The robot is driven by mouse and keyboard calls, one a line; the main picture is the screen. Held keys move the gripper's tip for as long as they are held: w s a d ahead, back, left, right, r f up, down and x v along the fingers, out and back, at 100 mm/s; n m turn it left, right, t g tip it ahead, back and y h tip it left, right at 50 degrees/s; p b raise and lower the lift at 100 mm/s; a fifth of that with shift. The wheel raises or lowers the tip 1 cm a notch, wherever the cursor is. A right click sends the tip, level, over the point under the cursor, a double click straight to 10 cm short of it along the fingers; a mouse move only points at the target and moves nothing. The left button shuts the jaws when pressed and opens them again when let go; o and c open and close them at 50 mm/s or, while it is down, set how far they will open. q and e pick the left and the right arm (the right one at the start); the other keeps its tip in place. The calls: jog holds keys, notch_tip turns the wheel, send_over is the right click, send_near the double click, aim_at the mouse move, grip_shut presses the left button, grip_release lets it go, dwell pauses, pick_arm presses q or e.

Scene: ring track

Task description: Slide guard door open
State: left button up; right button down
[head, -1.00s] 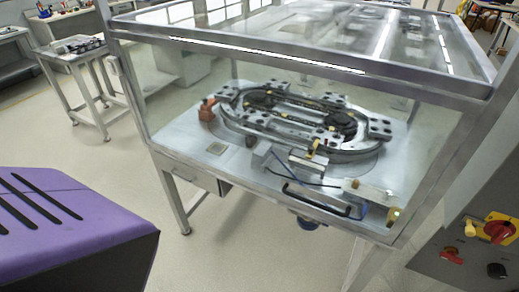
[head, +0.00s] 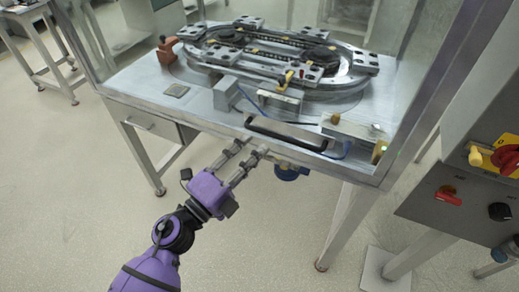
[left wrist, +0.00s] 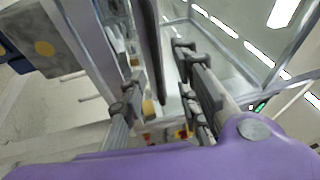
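The guard door (head: 215,108) is a clear panel on the front of the track enclosure. Its black bar handle (head: 287,134) runs along the lower part of the panel. My left gripper (head: 253,147) is open, with its two fingers apart near the left end of the handle. In the left wrist view the dark handle (left wrist: 151,45) shows in the gap between the fingers of the gripper (left wrist: 158,75). I cannot tell whether either finger touches it. My right gripper is not in view.
The oval ring track (head: 280,60) stands on the metal table inside the enclosure. A grey control box (head: 465,185) with red and black knobs stands at the right. A side table (head: 35,50) is at the far left. The floor in front is clear.

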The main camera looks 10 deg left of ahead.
aim_at(281, 143)
pick_arm(q)
jog(key=w+d+m, duration=0.1)
jog(key=d, duration=0.1)
jog(key=w+d+g+p, duration=0.1)
jog(key=w+d, duration=0.1)
jog(key=w+d+m+h, duration=0.1)
jog(key=d, duration=0.1)
jog(key=shift+w+d+r+m, duration=0.15)
jog(key=shift+d+r+m, duration=0.15)
jog(key=shift+r, duration=0.05)
jog(key=shift+c, duration=0.5)
grip_shut()
